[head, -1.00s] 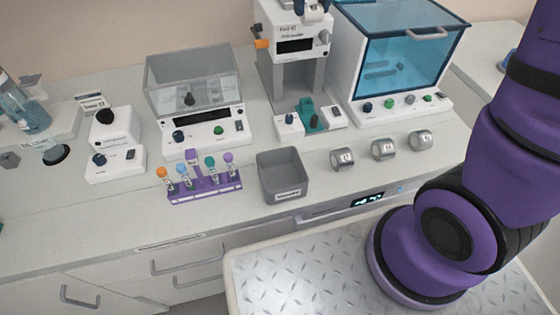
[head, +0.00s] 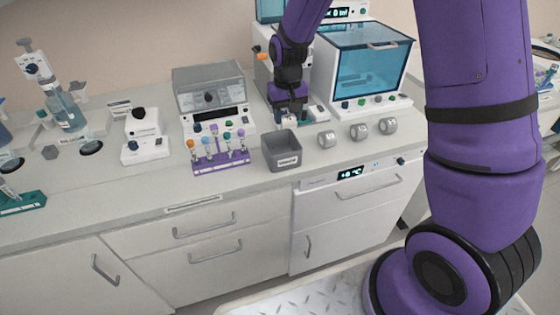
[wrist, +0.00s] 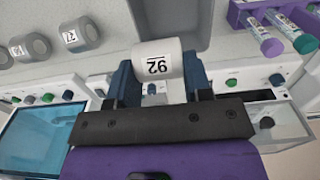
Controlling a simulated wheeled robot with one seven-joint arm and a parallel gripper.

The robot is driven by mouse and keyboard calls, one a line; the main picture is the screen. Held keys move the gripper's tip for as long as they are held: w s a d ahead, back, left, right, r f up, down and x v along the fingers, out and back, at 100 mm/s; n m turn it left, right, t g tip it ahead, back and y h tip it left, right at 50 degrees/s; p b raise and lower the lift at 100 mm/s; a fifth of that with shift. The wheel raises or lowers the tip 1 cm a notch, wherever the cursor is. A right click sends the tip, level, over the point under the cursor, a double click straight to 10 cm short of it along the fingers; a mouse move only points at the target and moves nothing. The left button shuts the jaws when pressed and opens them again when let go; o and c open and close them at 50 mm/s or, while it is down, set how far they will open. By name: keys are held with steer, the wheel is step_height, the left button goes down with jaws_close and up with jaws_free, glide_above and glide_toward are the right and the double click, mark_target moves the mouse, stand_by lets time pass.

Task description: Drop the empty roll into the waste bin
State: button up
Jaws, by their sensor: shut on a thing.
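My gripper (head: 290,111) is in front of the white device at the back of the counter, above and just behind the waste bin. It is shut on a white roll (wrist: 156,58) with a dark number printed on its side. In the wrist view, the roll sits between the two blue fingers. The roll is small and partly covered in the head view. The waste bin (head: 284,160) is a grey, open-topped box with a label on its front. Its grey wall also shows in the wrist view (wrist: 170,14), beyond the roll. The roll is outside the bin.
Several grey numbered rolls (head: 359,131) stand right of the bin. A purple rack (head: 222,163) with capped tubes stands close to its left. A blue-windowed cabinet (head: 362,80) is at the back right. The counter's front strip below the bin is clear.

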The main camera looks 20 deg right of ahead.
steer(key=shift+f, duration=2.9)
steer(key=o, duration=0.9)
steer(key=shift+o, duration=0.2)
step_height(320, 180, up, 11)
steer(key=shift+f, duration=0.1)
